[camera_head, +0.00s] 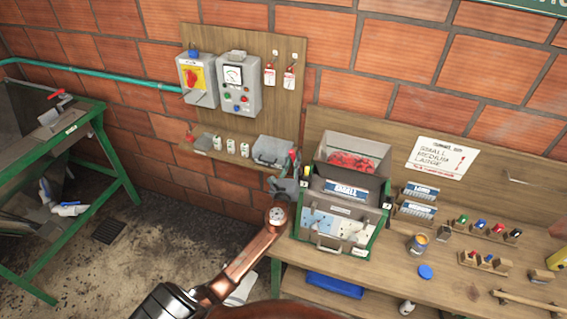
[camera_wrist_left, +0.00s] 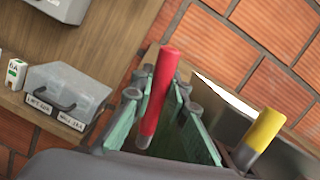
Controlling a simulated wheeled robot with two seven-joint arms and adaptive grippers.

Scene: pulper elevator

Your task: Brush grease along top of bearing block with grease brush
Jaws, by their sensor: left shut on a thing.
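My left gripper (camera_head: 284,186) is at the left side of the grey machine (camera_head: 345,210) on the bench. The red handle also shows in the head view (camera_head: 292,157). A yellow handle (camera_wrist_left: 265,131) stands just to its right. An open tin with yellowish content (camera_head: 418,243) stands on the bench. I cannot make out the bearing block for certain. My right gripper is out of view.
A wooden shelf (camera_head: 225,158) with small boxes and a grey case (camera_head: 273,151) is behind the gripper. A blue round lid (camera_head: 425,271) lies near the tin. Racks of small coloured items (camera_head: 488,228) fill the bench's right side. A green-framed stand (camera_head: 115,160) is at left.

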